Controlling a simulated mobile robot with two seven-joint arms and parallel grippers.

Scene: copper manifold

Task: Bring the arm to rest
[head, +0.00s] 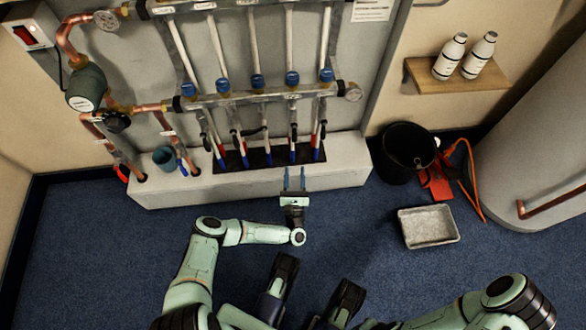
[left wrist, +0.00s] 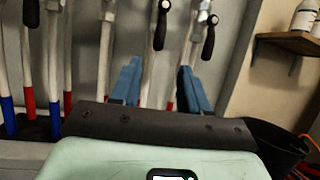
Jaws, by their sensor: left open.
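My left gripper (head: 295,178) is open and empty in the head view, its two blue fingers pointing at the front of the grey ledge below the copper manifold (head: 255,97). The fingers are spread apart in the left wrist view (left wrist: 160,85), with pipes behind them and nothing between them. My left arm (head: 205,240) reaches in from the lower left with a bent elbow. Part of my right arm (head: 490,305) shows at the lower right; its gripper is not in view.
A black bucket (head: 407,150), red tool (head: 437,180) and grey tray (head: 428,227) are on the blue floor to the right. White bottles (head: 450,57) stand on a wooden shelf (head: 493,84). A dark teal cup (head: 164,158) sits on the ledge (head: 240,185). Floor at left is clear.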

